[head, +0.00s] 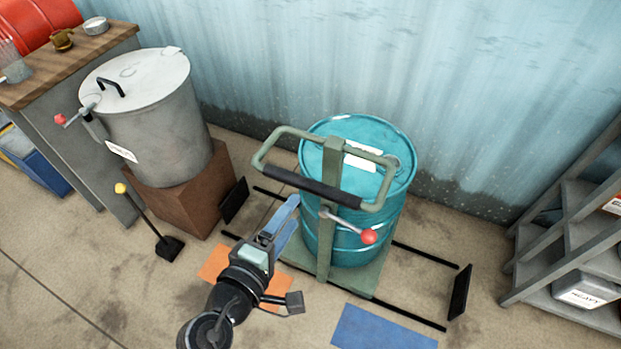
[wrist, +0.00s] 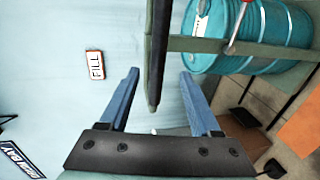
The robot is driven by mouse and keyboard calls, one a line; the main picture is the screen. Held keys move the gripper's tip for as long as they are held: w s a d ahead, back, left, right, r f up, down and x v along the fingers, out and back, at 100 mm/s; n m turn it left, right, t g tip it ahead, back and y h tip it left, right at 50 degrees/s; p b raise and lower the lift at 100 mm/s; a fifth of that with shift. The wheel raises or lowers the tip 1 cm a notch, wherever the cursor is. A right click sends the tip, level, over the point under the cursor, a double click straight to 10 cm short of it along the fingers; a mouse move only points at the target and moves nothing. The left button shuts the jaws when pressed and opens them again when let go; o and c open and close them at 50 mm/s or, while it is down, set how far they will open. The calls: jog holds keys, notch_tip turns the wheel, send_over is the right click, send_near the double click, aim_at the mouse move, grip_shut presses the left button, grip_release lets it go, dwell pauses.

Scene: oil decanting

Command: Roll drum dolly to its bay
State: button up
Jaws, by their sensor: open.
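The drum dolly is a green platform (head: 362,278) with an upright post and a looped push handle (head: 313,187) with a dark grip. It carries a teal drum (head: 345,225) and stands between black floor rails, between an orange floor patch (head: 275,288) and a blue one (head: 382,329). A red-knobbed lever (head: 347,227) sits on the post. My gripper (head: 290,208) is open just below the handle's grip. In the wrist view the handle bar (wrist: 156,60) appears between the open fingers; contact cannot be told. The drum (wrist: 268,35) shows there at upper right.
Black end stops stand at the rails' left (head: 234,200) and right (head: 460,292) ends. A lidded grey tank (head: 165,125) on a brown block and a yellow-knobbed floor lever (head: 145,221) are at left. Grey shelving (head: 575,230) is at right. A FILL sign (wrist: 95,66) is on the wall.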

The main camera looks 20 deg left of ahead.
jog(key=x, duration=1.2)
jog(key=shift+w, duration=0.35)
jog(key=shift+d+r, duration=0.1)
grip_shut()
dwell(0.7)
